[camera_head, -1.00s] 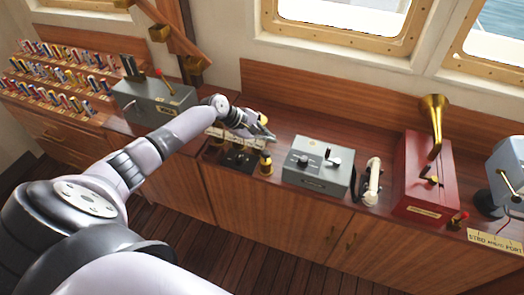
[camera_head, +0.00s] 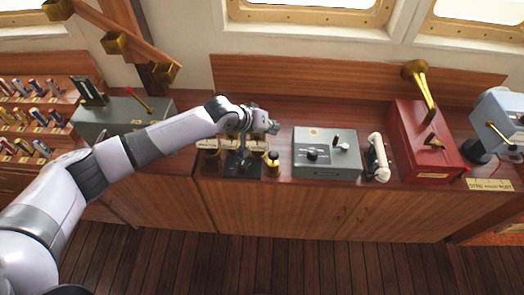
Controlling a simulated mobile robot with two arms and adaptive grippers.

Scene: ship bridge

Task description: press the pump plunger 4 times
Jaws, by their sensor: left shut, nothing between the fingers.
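My left gripper (camera_head: 266,122) reaches in from the left over the wooden counter, shut and empty. Below it is a dark fitting (camera_head: 243,166) with brass parts, partly hidden by the gripper and wrist. My right gripper is not in view.
Right of the fitting stand a grey control box (camera_head: 327,153), a white handset (camera_head: 378,158) and a red box with a brass horn (camera_head: 424,143). A grey lever box (camera_head: 122,118) is at left. Wooden cabinets (camera_head: 290,208) front the counter.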

